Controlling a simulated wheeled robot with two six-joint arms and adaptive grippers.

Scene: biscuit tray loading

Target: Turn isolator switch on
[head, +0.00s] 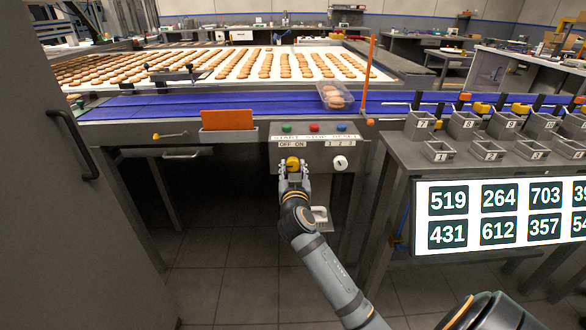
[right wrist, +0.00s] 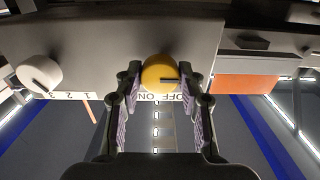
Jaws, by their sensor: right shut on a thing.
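The yellow isolator knob (head: 292,163) sits on the grey front panel below the OFF and ON labels (head: 292,144). My right gripper (head: 293,172) is at the knob, with its fingers closed on either side of it. In the right wrist view the knob (right wrist: 160,74) is between the two fingers (right wrist: 160,84). My left gripper is not in view.
A white selector knob (head: 340,163) is close to the right of the yellow one. Green (head: 286,128), red (head: 314,127) and blue (head: 342,127) buttons sit above. A blue conveyor (head: 200,103) carries a clear tray of biscuits (head: 326,88). A bench with grey bins (head: 438,151) stands right.

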